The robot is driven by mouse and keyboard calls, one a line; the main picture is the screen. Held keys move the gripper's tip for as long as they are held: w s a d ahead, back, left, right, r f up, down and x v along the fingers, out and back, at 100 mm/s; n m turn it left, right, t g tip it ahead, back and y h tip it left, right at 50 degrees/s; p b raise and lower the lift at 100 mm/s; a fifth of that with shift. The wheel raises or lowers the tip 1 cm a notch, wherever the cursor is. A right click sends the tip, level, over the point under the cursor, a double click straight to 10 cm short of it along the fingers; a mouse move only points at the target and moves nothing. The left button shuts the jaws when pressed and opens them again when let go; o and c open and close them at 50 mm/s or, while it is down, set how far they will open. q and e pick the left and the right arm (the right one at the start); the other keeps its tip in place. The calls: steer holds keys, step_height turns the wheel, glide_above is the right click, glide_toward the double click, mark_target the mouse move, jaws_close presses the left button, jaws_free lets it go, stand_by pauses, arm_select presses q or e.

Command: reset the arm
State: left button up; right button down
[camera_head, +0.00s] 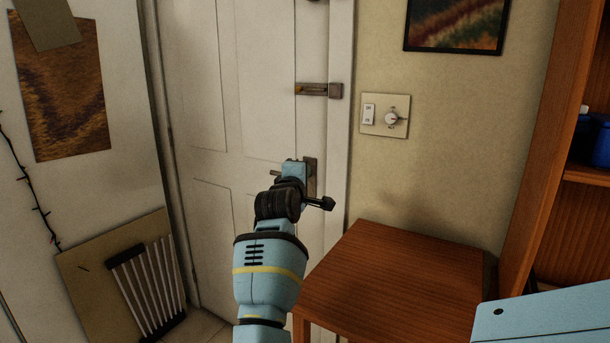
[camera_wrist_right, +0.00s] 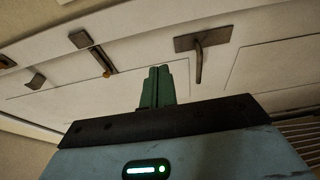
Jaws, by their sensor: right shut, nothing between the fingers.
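My right arm reaches up from the bottom middle of the head view toward a white panelled door (camera_head: 200,90). My right gripper (camera_head: 293,168) is in front of the door handle (camera_head: 311,176) and partly covers it. In the right wrist view my right gripper (camera_wrist_right: 157,74) is shut, its green fingers together with nothing between them. The door handle (camera_wrist_right: 200,55) shows there beside the fingertips, dark and bent, with a visible gap in the picture. My left gripper is not in view.
A bolt latch (camera_head: 318,90) sits above the handle; it also shows in the wrist view (camera_wrist_right: 93,52). A brown wooden table (camera_head: 390,285) stands right of my arm, a wooden shelf (camera_head: 535,150) farther right. A switch panel (camera_head: 384,116) is on the wall. A white slatted rack (camera_head: 150,285) stands lower left.

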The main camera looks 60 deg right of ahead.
steer(key=shift+s+a, duration=0.3)
